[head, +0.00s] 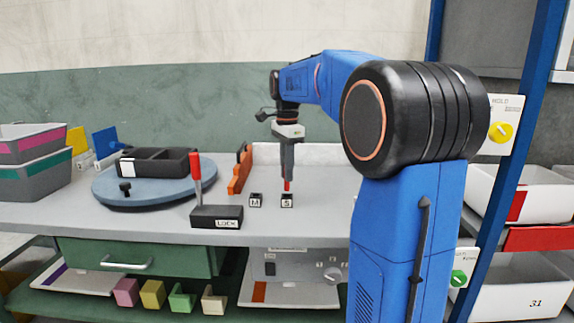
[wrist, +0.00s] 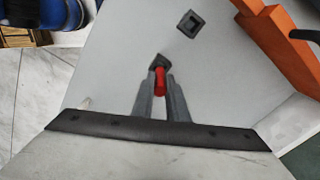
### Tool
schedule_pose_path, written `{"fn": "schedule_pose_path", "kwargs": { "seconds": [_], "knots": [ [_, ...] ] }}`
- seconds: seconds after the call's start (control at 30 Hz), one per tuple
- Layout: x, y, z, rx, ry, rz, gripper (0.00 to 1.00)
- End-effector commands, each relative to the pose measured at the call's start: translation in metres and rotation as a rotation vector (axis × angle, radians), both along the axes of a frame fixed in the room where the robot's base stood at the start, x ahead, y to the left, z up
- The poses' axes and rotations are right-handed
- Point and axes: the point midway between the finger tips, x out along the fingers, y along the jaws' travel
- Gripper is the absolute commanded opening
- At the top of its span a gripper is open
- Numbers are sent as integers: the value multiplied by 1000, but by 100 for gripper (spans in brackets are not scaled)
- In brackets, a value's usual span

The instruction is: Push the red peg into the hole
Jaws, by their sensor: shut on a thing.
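My gripper (head: 288,176) points straight down over the counter and is shut on the red peg (head: 287,186). In the wrist view the red peg (wrist: 160,81) shows between the two grey fingers (wrist: 159,92). The peg stands upright over the small dark block marked S (head: 287,202), which also shows in the wrist view (wrist: 160,61), partly hidden by the peg and fingers. The peg's lower end meets the block's top in the picture; I cannot tell how deep it sits. A similar block marked M (head: 256,201) stands just left, with a square opening in the wrist view (wrist: 190,24).
A black LOCK box (head: 217,217) with a red-handled lever (head: 196,168) stands left on the counter (head: 330,215). Behind are a blue turntable (head: 120,194) with a black tray (head: 156,162) and an orange bracket (head: 240,172). Counter right of the blocks is clear.

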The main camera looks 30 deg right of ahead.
Motion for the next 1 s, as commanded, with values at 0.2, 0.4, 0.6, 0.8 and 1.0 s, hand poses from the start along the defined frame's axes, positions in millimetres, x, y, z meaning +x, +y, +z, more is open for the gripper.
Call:
{"fn": "schedule_pose_path", "kwargs": {
  "seconds": [0.2,0.4,0.6,0.8,1.0],
  "knots": [
    [0,0,-7,0,-1,0,0],
    [0,0,-8,0,-1,0,0],
    [0,0,-8,0,-1,0,0],
    [0,0,-7,0,-1,0,0],
    [0,0,-7,0,0,0,0]
  ]
}}
